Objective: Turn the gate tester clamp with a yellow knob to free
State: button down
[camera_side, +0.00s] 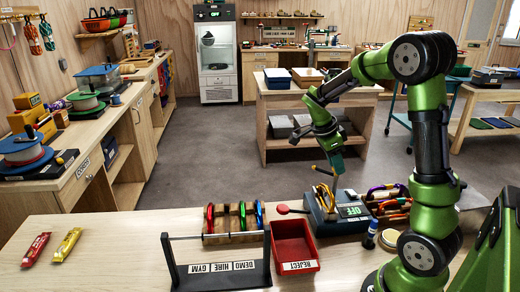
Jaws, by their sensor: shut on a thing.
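The gate tester (352,226) is a blue-grey box on the front bench with a small lit display (354,211) that seems to read OFF. A red-knobbed lever (283,209) sticks out to its left. Yellow, loop-like parts (325,196) stand on its top. My gripper (334,172) points down just above the tester's upper left part, with its jaws shut. A small yellow-orange piece (320,169), which looks like the clamp's knob, shows at the jaws. The exact grip and the clamp's turn angle are too small to tell.
A red REJECT tray (297,262) stands left of the tester. A rack of coloured carabiners (232,222) sits behind a DEMO HIRE GYM sign frame (220,269). Two packets (66,245) lie far left.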

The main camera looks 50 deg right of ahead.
jog(key=shift+w+m, duration=0.1)
jog(key=shift+m, duration=0.2)
jog(key=c, duration=0.8)
grip_release()
jog(key=v, duration=1.6)
jog(key=shift+w+r, duration=0.1)
jog(key=shift+r, duration=0.35)
